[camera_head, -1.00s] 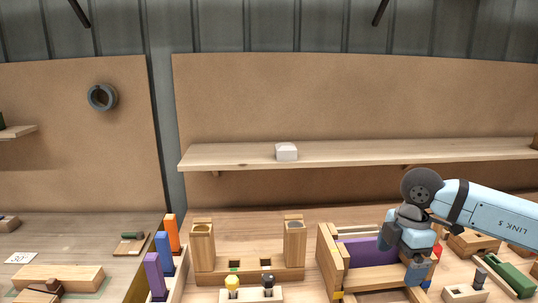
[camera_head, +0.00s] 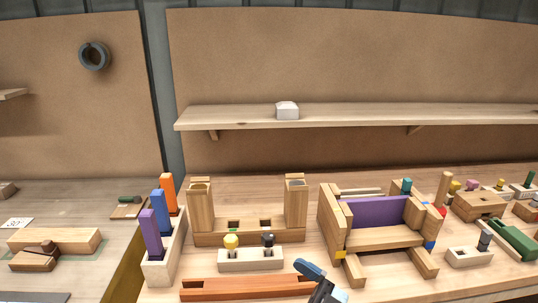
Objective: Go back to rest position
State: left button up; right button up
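A blue and dark grey tip of one of my grippers (camera_head: 320,284) shows at the bottom edge, right of the middle, in the head view. It appears to be my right gripper, but its arm is cut off by the frame. Only part of the fingers shows, so I cannot tell whether it is open or shut. It is close to the right end of a reddish wooden bar (camera_head: 240,288). My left gripper is not in view.
A wooden frame with a purple panel (camera_head: 375,212) stands right of centre. A block with two posts (camera_head: 250,238) and a rack of coloured pegs (camera_head: 160,262) stand left of it. Small wooden parts fill the right side. A shelf (camera_head: 380,117) holds a white block (camera_head: 287,110).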

jog(key=s+d+f+m+t+h+b, duration=0.1)
jog(key=d+f+m+t+h, duration=0.2)
jog(key=d+f+m+h, duration=0.25)
jog(key=d+f+m+t+h+b, duration=0.1)
jog(key=d+f+m+t+h, duration=0.1)
jog(key=f+m+t+h, duration=0.45)
jog(key=s+d+f+m+g+h, duration=0.1)
jog(key=s+d+f+g+h, duration=0.25)
jog(key=s+f, duration=0.45)
jog(key=s+d+f+g+h, duration=0.2)
jog(key=s+d+f+g, duration=0.25)
jog(key=f, duration=0.55)
pick_arm(q)
notch_tip(320, 180, up, 12)
jog(key=s+a+p, duration=0.1)
jog(key=p, duration=1.7)
pick_arm(e)
notch_tip(320, 180, up, 15)
jog(key=s, duration=0.1)
jog(key=shift+s, duration=0.2)
pick_arm(q)
jog(key=shift+a+f, duration=0.1)
jog(key=shift+f, duration=0.05)
pick_arm(e)
jog(key=shift+f+g, duration=0.1)
jog(key=shift+g, duration=0.15)
